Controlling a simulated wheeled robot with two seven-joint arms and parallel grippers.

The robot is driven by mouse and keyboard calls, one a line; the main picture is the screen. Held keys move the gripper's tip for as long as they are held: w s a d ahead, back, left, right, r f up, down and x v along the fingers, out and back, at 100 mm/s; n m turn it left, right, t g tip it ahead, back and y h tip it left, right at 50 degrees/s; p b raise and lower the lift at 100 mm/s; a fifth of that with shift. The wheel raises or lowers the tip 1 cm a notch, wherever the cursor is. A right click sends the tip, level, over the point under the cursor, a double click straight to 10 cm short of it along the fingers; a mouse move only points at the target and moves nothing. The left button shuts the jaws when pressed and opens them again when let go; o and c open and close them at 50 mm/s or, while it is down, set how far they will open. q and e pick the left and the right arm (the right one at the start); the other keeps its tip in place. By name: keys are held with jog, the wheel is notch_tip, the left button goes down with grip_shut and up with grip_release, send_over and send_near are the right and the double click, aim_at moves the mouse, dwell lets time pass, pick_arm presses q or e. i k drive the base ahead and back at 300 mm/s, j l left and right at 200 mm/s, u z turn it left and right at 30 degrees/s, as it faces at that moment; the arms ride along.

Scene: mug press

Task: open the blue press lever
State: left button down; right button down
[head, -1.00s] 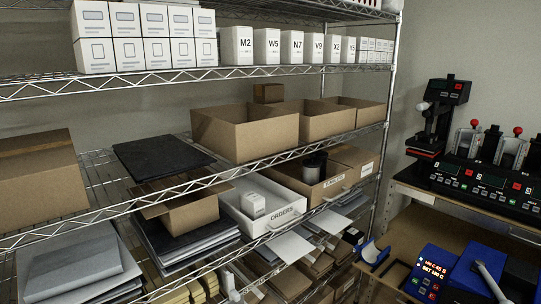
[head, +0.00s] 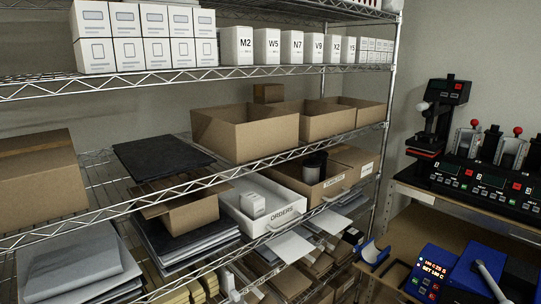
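The blue press (head: 462,274) sits at the bottom right of the head view, on the lower bench. Its front panel (head: 433,268) shows lit digits and small buttons. A grey lever (head: 489,279) with a light rounded end slants down across the blue body, and its lower end runs out of the picture. A curved blue part (head: 374,252) stands at the left of the press. I cannot tell whether the press is open or shut. Neither of my grippers is in view.
A wire shelf with cardboard boxes (head: 245,133), a white ORDERS bin (head: 262,205) and stacked papers fills the left and middle. A black press (head: 436,125) and a row of black machines (head: 480,180) stand on the right bench. Bare brown bench surface (head: 425,232) lies behind the blue press.

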aim_at(479, 265)
jog(key=z, duration=1.65)
